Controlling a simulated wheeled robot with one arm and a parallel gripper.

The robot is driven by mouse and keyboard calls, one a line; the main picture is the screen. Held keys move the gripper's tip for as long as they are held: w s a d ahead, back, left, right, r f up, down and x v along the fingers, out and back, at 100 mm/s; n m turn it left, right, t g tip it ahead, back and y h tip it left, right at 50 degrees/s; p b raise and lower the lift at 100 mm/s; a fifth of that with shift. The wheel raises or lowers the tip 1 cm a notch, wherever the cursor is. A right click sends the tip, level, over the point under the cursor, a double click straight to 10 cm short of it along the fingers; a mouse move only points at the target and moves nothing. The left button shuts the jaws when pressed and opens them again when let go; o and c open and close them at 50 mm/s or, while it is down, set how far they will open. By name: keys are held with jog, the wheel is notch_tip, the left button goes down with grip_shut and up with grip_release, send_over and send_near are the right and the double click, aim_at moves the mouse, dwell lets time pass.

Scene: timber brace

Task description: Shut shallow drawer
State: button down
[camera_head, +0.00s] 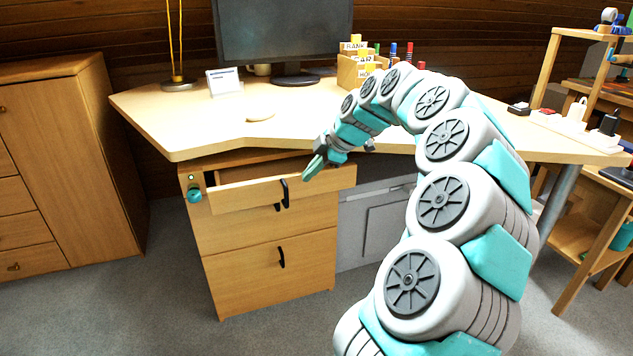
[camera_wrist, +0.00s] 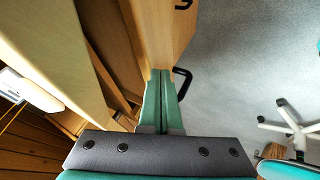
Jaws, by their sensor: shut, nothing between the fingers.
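The shallow drawer (camera_head: 262,190) is the top drawer of the wooden desk cabinet and stands partly pulled out. Its black handle (camera_head: 285,193) is on its front, and a black handle also shows in the wrist view (camera_wrist: 183,82). My gripper (camera_head: 312,170) is at the upper right part of the drawer front, close to its top edge. In the wrist view my gripper's green fingers (camera_wrist: 166,98) are together and empty, next to the wooden front panel (camera_wrist: 160,35). I cannot tell whether they touch it.
Lower drawers (camera_head: 272,270) of the cabinet look shut. The desktop (camera_head: 200,125) overhangs the drawer and holds a monitor (camera_head: 285,35) and a card box (camera_head: 352,70). A wooden cabinet (camera_head: 65,160) stands at the left. A chair base (camera_wrist: 290,130) shows in the wrist view.

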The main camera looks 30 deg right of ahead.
jog(key=shift+w+d, duration=0.2)
jog(key=shift+w, duration=0.5)
jog(key=shift+s+a, duration=0.1)
jog(key=shift+s, duration=0.05)
